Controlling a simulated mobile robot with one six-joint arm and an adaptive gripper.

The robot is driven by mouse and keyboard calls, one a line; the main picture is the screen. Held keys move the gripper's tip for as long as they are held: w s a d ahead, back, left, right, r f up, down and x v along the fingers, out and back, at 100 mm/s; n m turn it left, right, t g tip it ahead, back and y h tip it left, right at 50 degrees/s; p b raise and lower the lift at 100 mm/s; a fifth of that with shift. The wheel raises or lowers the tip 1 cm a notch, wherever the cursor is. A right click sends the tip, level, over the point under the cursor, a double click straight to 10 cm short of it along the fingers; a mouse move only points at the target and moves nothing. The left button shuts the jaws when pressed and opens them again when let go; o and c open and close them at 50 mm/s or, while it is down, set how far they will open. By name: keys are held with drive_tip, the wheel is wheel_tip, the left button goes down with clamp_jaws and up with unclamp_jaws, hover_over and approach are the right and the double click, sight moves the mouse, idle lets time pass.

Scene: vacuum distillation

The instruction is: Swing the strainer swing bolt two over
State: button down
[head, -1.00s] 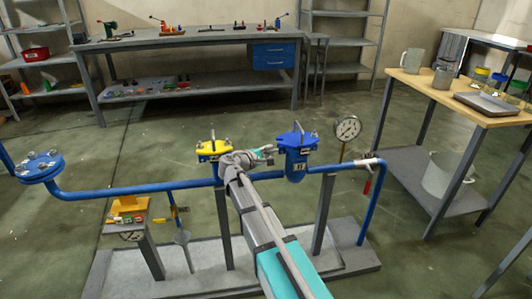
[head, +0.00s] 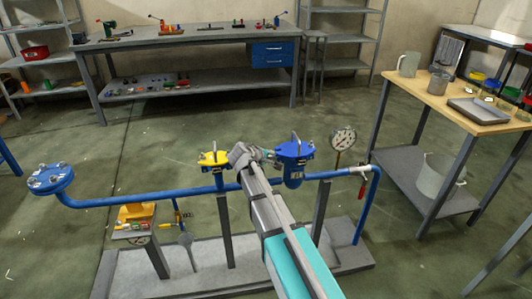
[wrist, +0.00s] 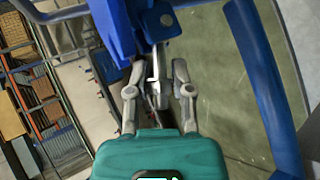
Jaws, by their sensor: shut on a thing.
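The blue strainer (head: 293,177) stands on the blue pipe line, with a blue lid (head: 294,149) and bolt hardware on top. My gripper (head: 264,154) is at the left edge of the lid, seen from behind along my arm. In the wrist view my gripper (wrist: 156,88) has its two grey fingers closed on a slim metal swing bolt (wrist: 155,72) beside the blue strainer body (wrist: 116,30). The far end of the bolt is partly hidden by blue parts. I cannot tell its exact tilt.
A yellow-topped fitting (head: 214,159) stands just left of my gripper. A pressure gauge (head: 343,138) and a valve (head: 360,171) are to the right on the pipe (head: 130,201). A wooden-topped table (head: 440,98) stands further right. Open floor lies behind the line.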

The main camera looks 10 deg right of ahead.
drive_tip(key=shift+s+d+r+y+p, duration=0.1)
drive_tip(key=shift+d+r+y+p, duration=0.25)
drive_tip(key=shift+p, duration=0.25)
drive_tip(key=shift+a+f+m+y, duration=0.1)
drive_tip(key=shift+f+m+y, duration=0.05)
drive_tip(key=shift+m+y, duration=0.15)
drive_tip(key=c, duration=0.7)
unclamp_jaws()
drive_tip(key=shift+c, duration=0.2)
